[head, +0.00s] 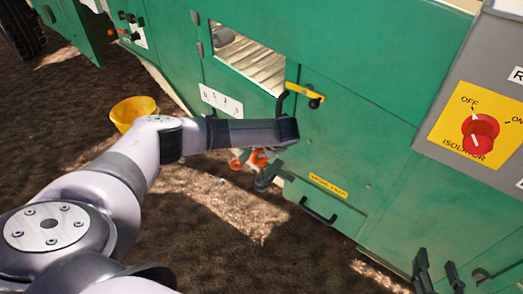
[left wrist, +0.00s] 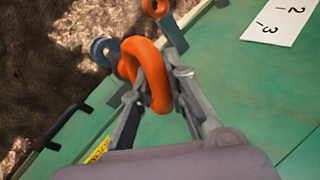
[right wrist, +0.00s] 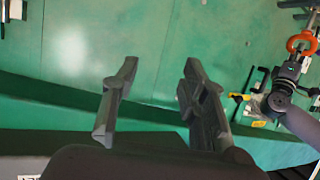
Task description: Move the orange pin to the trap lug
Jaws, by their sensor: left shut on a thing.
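The orange pin shows as a thick orange ring (left wrist: 157,78) between the fingers of my left gripper (left wrist: 150,90), which is shut on it. In the head view this gripper (head: 263,165) is low beside the green machine, partly hidden by my forearm. A blue-grey lug-like bracket (left wrist: 100,47) lies just beyond the ring; I cannot tell whether the pin is in it. A second orange ring (left wrist: 155,7) is at the top of the left wrist view. My right gripper (right wrist: 158,90) is open and empty, in front of a green panel.
A panel with a yellow label (head: 327,186) and a black handle (head: 318,211) is right of my left gripper. A numbered white plate (head: 221,101) and a yellow lever (head: 306,94) are above. A yellow bucket (head: 133,112) stands on the soil. An isolator switch (head: 480,134) is at right.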

